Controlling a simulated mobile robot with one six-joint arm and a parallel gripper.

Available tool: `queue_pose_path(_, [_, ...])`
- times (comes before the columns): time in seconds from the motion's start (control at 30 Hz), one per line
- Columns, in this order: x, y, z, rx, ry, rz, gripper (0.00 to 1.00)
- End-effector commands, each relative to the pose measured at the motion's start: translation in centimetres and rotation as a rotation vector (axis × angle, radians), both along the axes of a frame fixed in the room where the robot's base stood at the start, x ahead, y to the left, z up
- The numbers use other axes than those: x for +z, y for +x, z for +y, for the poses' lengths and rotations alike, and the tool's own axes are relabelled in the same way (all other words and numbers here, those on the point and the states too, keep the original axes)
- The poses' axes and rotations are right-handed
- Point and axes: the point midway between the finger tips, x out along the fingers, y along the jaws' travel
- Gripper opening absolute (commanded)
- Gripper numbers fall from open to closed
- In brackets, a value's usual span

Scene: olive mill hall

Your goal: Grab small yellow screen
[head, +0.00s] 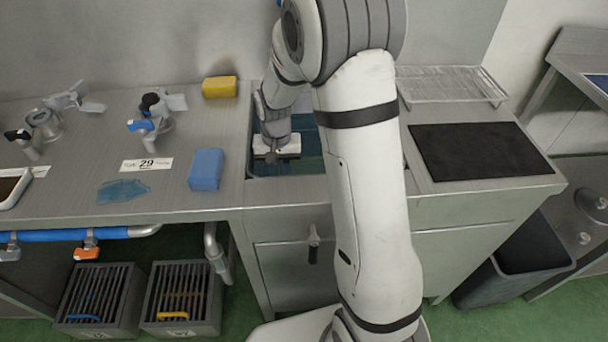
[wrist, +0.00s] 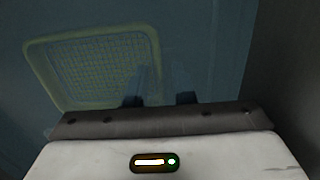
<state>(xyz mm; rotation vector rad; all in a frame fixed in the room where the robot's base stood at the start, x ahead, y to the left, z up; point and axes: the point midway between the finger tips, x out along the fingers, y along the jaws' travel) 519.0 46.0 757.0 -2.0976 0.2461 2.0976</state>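The small yellow screen (wrist: 95,68), a mesh panel in a yellowish frame, lies under bluish water in the wrist view, at the upper left. I cannot make it out in the head view, where my arm covers part of the sink basin (head: 312,165). My gripper (wrist: 160,84) points down into the basin, its two fingers apart and dim through the water. The fingers overlap the screen's right edge in the picture; I cannot tell whether they touch it.
Valve fittings (head: 153,118) stand further left. A black mat (head: 478,152) and a wire rack (head: 450,85) lie to the right. The basin walls are close around my gripper.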

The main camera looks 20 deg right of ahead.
Motion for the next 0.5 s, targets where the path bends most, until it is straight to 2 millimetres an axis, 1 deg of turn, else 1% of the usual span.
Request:
queue_pose_path(0.03, [0.01, 0.0, 0.01, 0.0, 0.0, 0.0, 0.19])
queue_pose_path(0.27, [0.02, 0.0, 0.03, 0.001, 0.0, 0.0, 0.0])
queue_pose_path(0.5, [0.03, -0.01, 0.05, 0.001, 0.0, 0.0, 0.0])
